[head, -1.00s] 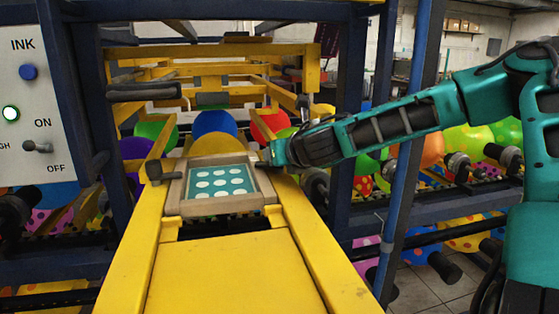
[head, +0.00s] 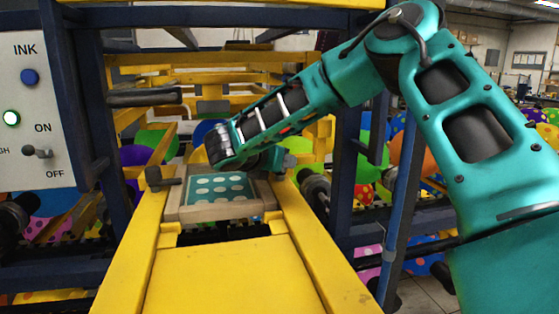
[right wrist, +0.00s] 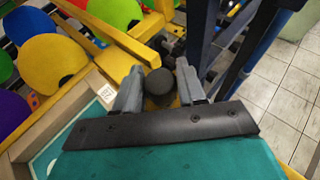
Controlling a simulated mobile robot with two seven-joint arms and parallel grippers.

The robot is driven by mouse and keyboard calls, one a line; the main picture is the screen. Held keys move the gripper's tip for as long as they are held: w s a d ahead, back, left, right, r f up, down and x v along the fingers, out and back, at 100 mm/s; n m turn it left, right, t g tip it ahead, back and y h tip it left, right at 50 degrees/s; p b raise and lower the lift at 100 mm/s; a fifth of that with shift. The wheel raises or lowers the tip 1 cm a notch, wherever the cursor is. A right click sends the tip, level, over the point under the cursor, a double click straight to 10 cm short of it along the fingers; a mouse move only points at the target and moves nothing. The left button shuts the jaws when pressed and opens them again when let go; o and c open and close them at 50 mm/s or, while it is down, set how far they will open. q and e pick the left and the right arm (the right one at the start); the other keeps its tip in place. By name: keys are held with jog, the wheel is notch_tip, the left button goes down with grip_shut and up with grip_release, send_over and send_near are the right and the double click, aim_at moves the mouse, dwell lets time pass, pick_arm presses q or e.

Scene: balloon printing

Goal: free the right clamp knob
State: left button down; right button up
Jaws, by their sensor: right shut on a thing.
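The right clamp knob (right wrist: 159,86) is a dark round knob between the two grey fingers of my right gripper (right wrist: 160,72) in the right wrist view. The fingers are shut on its sides. In the head view my right gripper (head: 284,161) is at the right side of the wooden printing frame (head: 222,210), and the knob is hidden there. The frame holds a teal screen (head: 220,188) with white dots, partly covered by my arm. A dark left clamp knob (head: 153,177) sits at the frame's left edge. My left gripper is not in view.
Yellow rails (head: 318,243) flank the frame. A blue upright post (head: 398,200) stands to the right. An ink panel (head: 35,95) is at left. Several coloured balloons (head: 156,141) lie behind, and a dark roller (head: 313,186) is right of the frame.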

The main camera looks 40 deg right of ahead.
jog(key=shift+m+g+h, duration=0.3)
jog(key=shift+m+g, duration=0.9)
jog(key=shift+g, duration=0.2)
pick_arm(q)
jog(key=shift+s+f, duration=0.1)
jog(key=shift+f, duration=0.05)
pick_arm(e)
jog(key=o, duration=1)
